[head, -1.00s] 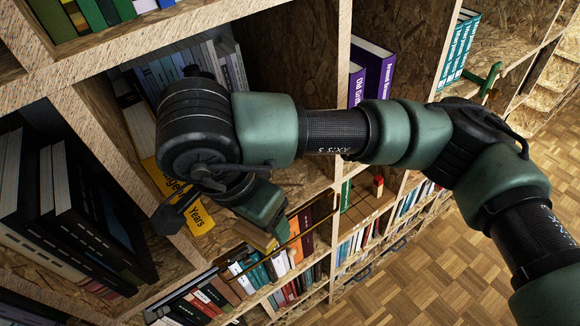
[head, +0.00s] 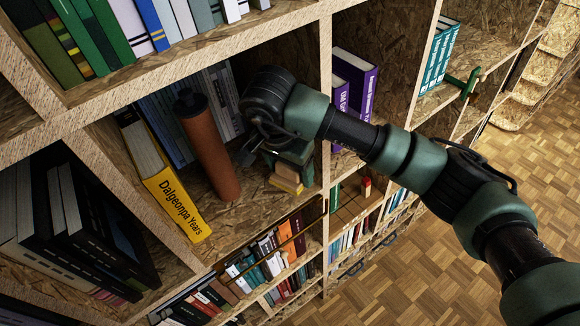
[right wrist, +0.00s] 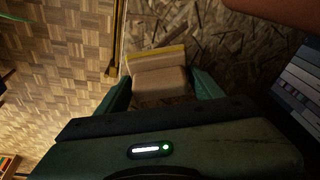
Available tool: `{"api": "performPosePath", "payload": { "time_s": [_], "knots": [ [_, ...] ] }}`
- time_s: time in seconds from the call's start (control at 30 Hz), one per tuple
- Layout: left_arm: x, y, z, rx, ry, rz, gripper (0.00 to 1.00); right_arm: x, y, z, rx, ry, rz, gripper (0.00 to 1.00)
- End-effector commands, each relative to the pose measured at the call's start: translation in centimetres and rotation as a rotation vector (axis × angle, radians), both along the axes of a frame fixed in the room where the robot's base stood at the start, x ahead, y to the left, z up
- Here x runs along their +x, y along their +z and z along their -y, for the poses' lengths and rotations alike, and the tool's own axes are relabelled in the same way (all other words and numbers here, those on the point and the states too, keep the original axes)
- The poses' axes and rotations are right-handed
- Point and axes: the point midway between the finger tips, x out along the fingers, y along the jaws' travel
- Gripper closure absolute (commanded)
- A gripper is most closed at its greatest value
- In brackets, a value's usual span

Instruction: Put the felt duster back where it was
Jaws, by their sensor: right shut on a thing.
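The felt duster (head: 286,184) is a small tan block with a yellow strip. My right gripper (head: 296,160) is shut on it, inside the front right part of the open shelf compartment. In the right wrist view the duster (right wrist: 158,80) sits between the two green fingers (right wrist: 160,92), its yellow strip facing away from the palm. The shelf board (head: 235,212) shows beside and behind it. I cannot tell whether the duster touches the board. My left gripper is not in view.
A brown cylinder (head: 207,150) with a black top stands left of my right gripper. An upright divider (head: 326,110) rises close on the right. Bare board shows between cylinder and duster.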

Motion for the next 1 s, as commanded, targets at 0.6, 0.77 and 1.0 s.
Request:
{"api": "performPosePath", "payload": {
  "time_s": [0.6, 0.77, 1.0],
  "knots": [
    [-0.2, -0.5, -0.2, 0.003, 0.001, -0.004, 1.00, 0.0, -1.6, 0.0, 0.000, 0.000, 0.002, 0.77],
    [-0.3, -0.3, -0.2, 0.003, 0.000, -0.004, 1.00, 0.0, -1.5, 0.0, 0.001, -0.001, 0.001, 0.11],
    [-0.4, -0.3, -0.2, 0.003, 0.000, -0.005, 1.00, 0.0, -1.4, 0.0, 0.001, -0.001, 0.001, 0.11]
  ]
}}
